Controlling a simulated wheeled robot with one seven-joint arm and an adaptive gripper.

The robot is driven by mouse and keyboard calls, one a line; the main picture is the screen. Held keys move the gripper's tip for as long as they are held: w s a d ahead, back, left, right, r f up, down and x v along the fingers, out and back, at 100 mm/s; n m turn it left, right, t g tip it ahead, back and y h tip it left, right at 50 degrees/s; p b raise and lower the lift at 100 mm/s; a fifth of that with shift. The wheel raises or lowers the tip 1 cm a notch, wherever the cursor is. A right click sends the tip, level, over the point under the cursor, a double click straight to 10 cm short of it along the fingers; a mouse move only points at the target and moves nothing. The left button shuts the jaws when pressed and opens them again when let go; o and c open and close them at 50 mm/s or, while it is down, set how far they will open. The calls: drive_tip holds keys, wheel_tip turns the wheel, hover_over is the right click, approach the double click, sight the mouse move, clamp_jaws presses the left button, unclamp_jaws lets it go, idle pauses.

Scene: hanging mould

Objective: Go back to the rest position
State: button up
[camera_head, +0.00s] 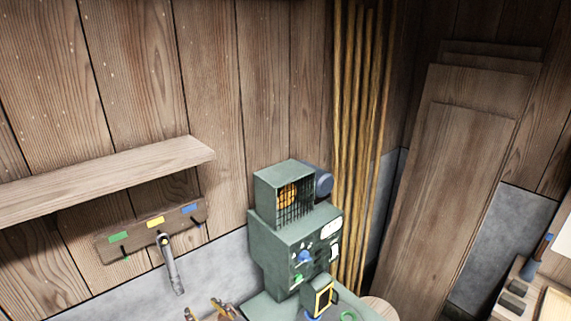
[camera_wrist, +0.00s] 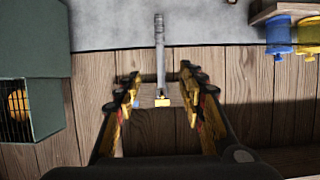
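A grey metal mould (camera_head: 173,266), long and slim, hangs from the hook under the yellow label (camera_head: 155,223) of a wooden rack (camera_head: 136,236) on the wall. It hangs nearly upright. The wrist view is turned over, and there the mould (camera_wrist: 160,45) points up from the yellow label (camera_wrist: 162,102). My gripper (camera_wrist: 162,82) is open and empty. Its two fingers stand apart on either side of the mould in that picture, with no contact visible. In the head view only the tips of my gripper (camera_head: 210,311) show at the bottom edge, below the mould.
A wooden shelf (camera_head: 110,177) juts out above the rack. A green machine (camera_head: 295,245) with a caged top stands right of the rack. Long poles (camera_head: 358,130) and boards (camera_head: 450,170) lean farther right. Blue (camera_wrist: 280,37) and yellow (camera_wrist: 308,37) spools show in the wrist view.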

drive_tip(key=s+d+f+g+h+b, duration=0.1)
drive_tip(key=s+d+f+g+h, duration=0.35)
drive_tip(key=s+d+f, duration=0.35)
drive_tip(key=s+d+m+h+b, duration=0.2)
drive_tip(key=d+b, duration=0.5)
drive_tip(key=d, duration=0.8)
drive_tip(key=s+d+r+m+h+b, duration=0.1)
drive_tip(key=s+d+m+b, duration=0.4)
drive_tip(key=d, duration=0.9)
drive_tip(key=m+h+b, duration=0.1)
drive_tip(key=b, duration=0.2)
drive_tip(key=shift+d+r, duration=0.2)
drive_tip(key=shift+d, duration=0.15)
